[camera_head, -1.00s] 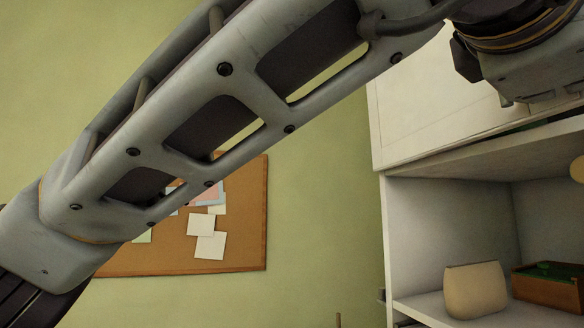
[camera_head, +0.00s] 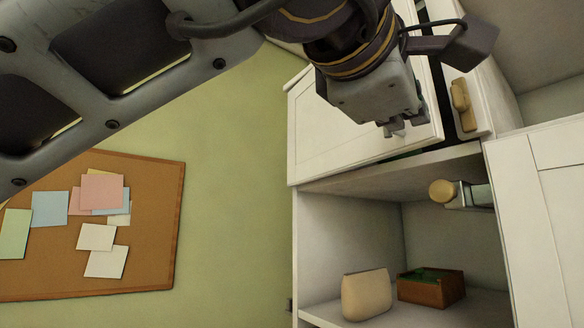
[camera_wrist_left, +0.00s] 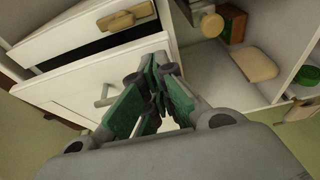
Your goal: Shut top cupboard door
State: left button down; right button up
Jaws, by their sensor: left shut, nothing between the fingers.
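The top cupboard has a white panelled door (camera_head: 345,125) at its left, with a dark gap along its right edge, so it looks ajar. A second white panel with a wooden handle (camera_head: 461,104) stands across that gap. My left gripper (camera_head: 398,122) is shut and empty, in front of the white door's lower right part. In the left wrist view, the shut fingers (camera_wrist_left: 152,95) overlap the door panel (camera_wrist_left: 72,98), just right of its metal bar handle (camera_wrist_left: 103,95). Whether the fingers touch the door, I cannot tell. My right gripper is not in view.
A white door panel (camera_head: 545,200) is at the right. A cork board (camera_head: 150,215) hangs on the left wall.

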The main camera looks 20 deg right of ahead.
pick_arm(q)
jog(key=s+a+b, duration=0.2)
jog(key=s+a, duration=0.4)
jog(key=s, duration=0.2)
jog(key=shift+s+a, duration=0.15)
jog(key=shift+a, duration=0.05)
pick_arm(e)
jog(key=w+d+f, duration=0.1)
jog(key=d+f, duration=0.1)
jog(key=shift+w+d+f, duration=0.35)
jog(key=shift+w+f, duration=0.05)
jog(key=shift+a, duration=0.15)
